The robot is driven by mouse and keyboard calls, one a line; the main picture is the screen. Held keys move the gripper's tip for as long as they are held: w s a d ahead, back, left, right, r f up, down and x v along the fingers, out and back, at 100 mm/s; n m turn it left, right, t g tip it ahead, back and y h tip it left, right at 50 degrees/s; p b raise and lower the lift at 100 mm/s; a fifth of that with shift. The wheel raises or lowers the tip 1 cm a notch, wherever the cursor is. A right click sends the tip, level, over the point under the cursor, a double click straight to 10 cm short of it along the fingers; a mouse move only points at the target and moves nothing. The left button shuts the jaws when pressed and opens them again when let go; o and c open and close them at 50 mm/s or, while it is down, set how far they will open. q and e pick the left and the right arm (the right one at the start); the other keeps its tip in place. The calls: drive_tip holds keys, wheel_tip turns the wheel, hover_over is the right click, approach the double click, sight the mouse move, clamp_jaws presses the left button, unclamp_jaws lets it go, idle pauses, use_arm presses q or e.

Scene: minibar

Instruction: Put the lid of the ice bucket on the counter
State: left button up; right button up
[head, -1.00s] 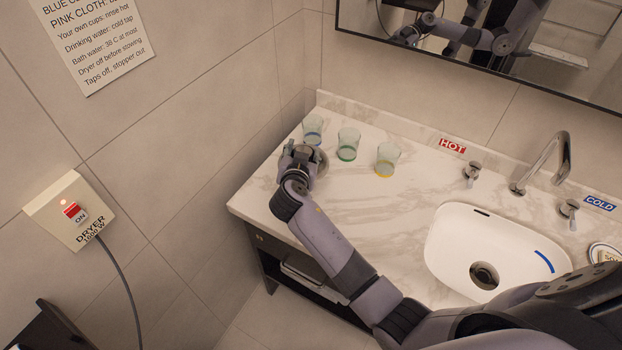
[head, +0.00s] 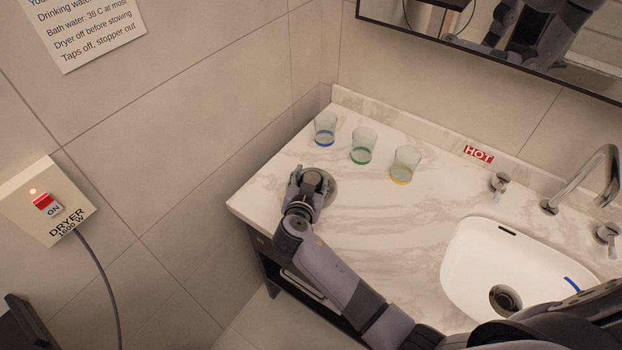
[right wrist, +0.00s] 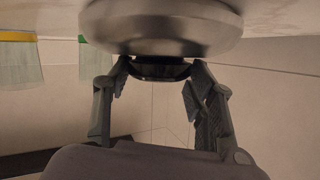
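The lid of the ice bucket (head: 329,187) is a round metal disc, mostly hidden behind my right gripper (head: 308,186) in the head view. It is over the left part of the marble counter (head: 270,190), in front of the glasses. In the right wrist view the lid (right wrist: 165,28) fills the top, with its dark knob (right wrist: 160,70) between the fingertips of my right gripper (right wrist: 160,72). The fingers are closed in on the knob's sides. The lid is at or just above the counter; I cannot tell whether it touches. The bucket and my left gripper are not in view.
Glasses with blue (head: 325,129), green (head: 362,146) and yellow (head: 404,164) bands stand behind the lid. The sink (head: 480,255) and hot tap (head: 499,183) are to the right. A dryer switch box (head: 45,200) is on the left wall. Counter between lid and sink is clear.

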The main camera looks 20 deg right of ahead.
drive_tip(key=shift+o, duration=0.6)
drive_tip(key=shift+s+a+r, duration=0.1)
drive_tip(key=shift+a, duration=0.05)
drive_tip(key=shift+o, duration=1.1)
use_arm(q)
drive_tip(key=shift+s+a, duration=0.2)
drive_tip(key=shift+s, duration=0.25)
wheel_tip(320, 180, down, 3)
drive_tip(key=b, duration=0.2)
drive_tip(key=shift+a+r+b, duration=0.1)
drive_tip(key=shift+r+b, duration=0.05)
drive_tip(key=shift+b, duration=0.2)
use_arm(e)
drive_tip(key=v, duration=1.1)
drive_tip(key=shift+s, duration=0.35)
drive_tip(key=shift+a, duration=0.2)
